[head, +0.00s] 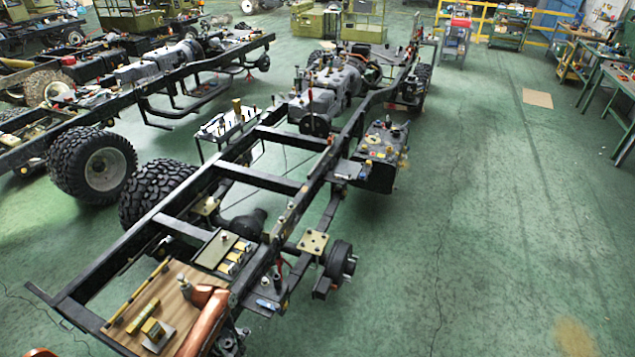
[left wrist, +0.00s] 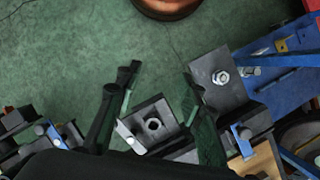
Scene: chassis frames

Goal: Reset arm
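My left gripper (left wrist: 158,82) shows in the left wrist view with its two dark fingers spread apart. A dark block with a bolt or nut in its top (left wrist: 153,124) appears between the fingers in that view, lower down; I cannot tell whether they touch it. In the head view a copper-coloured arm link of mine (head: 206,322) reaches over the near end of the chassis frame (head: 180,228). I cannot make out gripper fingers there. My right gripper is not in view.
A wooden board (head: 178,312) with small yellow parts lies on the frame's near end. A tray (head: 222,250) sits behind it. A second chassis with large tyres (head: 92,168) stands at left. Workbenches (head: 590,45) line the far right. The green floor (head: 480,220) at right is clear.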

